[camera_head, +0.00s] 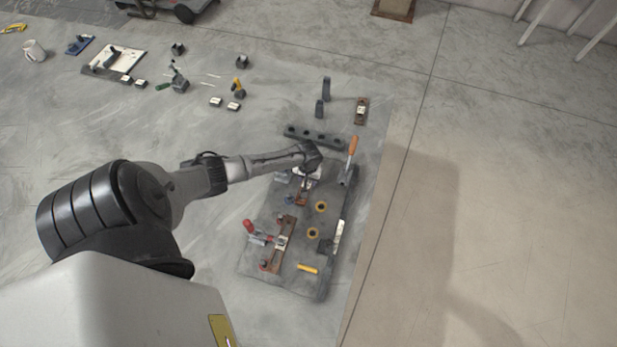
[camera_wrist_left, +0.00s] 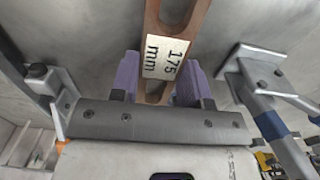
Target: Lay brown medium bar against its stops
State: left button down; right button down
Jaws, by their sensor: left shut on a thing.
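My left gripper (camera_head: 308,172) is over the far end of the dark fixture plate (camera_head: 262,262). In the left wrist view its purple fingers (camera_wrist_left: 157,85) are shut on a brown bar (camera_wrist_left: 175,22) with a white "175 mm" label. In the head view this bar (camera_head: 302,193) shows just below the gripper, partly hidden by it. I cannot tell whether the bar touches any stop. My right gripper is not in view.
Another brown bar (camera_head: 276,255) lies on the plate by a red-handled clamp (camera_head: 250,228). Yellow round knobs (camera_head: 321,207) and an orange-handled tool (camera_head: 352,147) are close by. A dark block with holes (camera_head: 314,136) lies behind. A third brown bar (camera_head: 361,112) is further back.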

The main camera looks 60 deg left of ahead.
pick_arm(q)
jog(key=shift+s+a, duration=0.45)
jog(key=c, duration=0.5)
grip_release()
jog(key=shift+r+p, duration=0.15)
jog(key=shift+p, duration=0.15)
jog(key=shift+r, duration=0.3)
notch_tip(320, 180, up, 13)
jog(key=shift+f+p, duration=0.1)
jog(key=shift+p, duration=0.85)
